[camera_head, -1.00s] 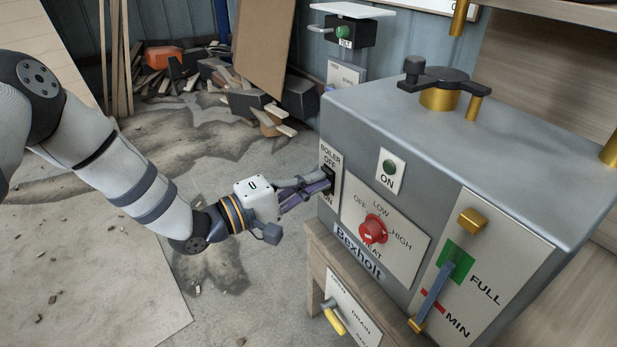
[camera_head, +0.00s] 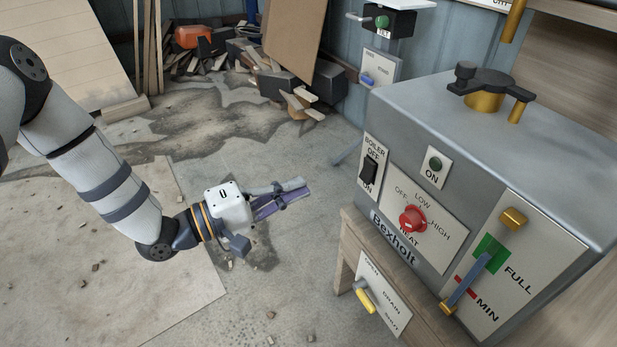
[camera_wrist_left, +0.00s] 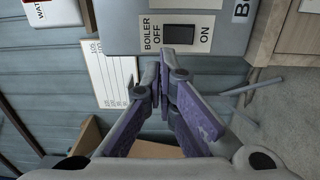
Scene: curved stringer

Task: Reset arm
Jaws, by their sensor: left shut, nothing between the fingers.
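My left arm comes in from the left in the head view. Its gripper (camera_head: 290,192) is shut and empty, apart from the machine, over the floor to the left of it. In the left wrist view the purple fingers (camera_wrist_left: 163,85) meet at their tips, below the boiler switch (camera_wrist_left: 180,34) in the picture. The boiler switch (camera_head: 369,170) is a black rocker on a white plate marked OFF and ON, on the grey Bexholt machine (camera_head: 470,110). My right gripper is not in view.
A yellow drain handle (camera_head: 365,297) is below. Wood scraps (camera_head: 290,97) lie at the back. The floor around my left gripper is clear.

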